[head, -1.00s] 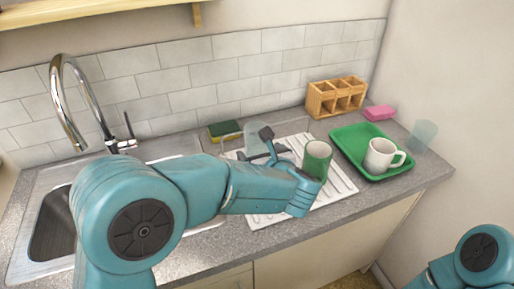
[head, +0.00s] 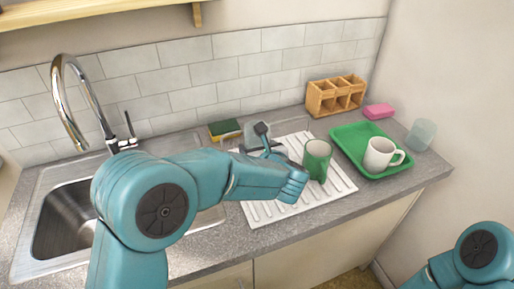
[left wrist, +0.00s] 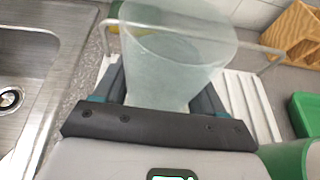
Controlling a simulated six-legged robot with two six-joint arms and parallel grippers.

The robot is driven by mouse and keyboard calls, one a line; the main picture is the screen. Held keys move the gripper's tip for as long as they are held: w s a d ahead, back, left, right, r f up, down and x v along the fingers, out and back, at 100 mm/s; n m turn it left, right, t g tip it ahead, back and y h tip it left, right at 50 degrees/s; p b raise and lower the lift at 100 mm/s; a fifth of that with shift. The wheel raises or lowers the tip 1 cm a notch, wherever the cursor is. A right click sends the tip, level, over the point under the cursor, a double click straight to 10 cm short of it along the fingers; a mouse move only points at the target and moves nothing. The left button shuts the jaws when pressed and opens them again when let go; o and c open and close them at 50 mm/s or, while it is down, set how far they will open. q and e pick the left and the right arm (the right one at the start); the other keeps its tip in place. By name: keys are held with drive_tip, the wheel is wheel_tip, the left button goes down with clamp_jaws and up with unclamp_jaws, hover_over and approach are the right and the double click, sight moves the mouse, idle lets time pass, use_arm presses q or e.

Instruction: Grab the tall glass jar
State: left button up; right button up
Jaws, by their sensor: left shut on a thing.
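The tall glass jar (left wrist: 178,62) is clear and slightly frosted, with its wide open rim towards the top of the left wrist view. My left gripper (left wrist: 165,95) is shut on it, one dark finger on each side of its lower part. In the head view my left gripper (head: 265,140) is over the back left of the white drainboard (head: 262,212). There the jar (head: 252,134) is pale and partly hidden by the fingers. I cannot tell whether its base touches the drainboard. My right gripper is out of view.
A green mug (head: 317,160) stands close right of my left gripper. A green tray (head: 350,143) holds a white mug (head: 380,154). Another clear glass (head: 421,134), a pink sponge (head: 379,111), a wooden caddy (head: 335,96), a green-yellow sponge (head: 225,130) and the sink (head: 68,222) surround the area.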

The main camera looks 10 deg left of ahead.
use_arm(q)
drive_tip(key=shift+r, duration=0.2)
wheel_tip(320, 180, up, 20)
drive_tip(key=p, duration=0.2)
drive_tip(key=shift+f, duration=0.2)
idle(0.7)
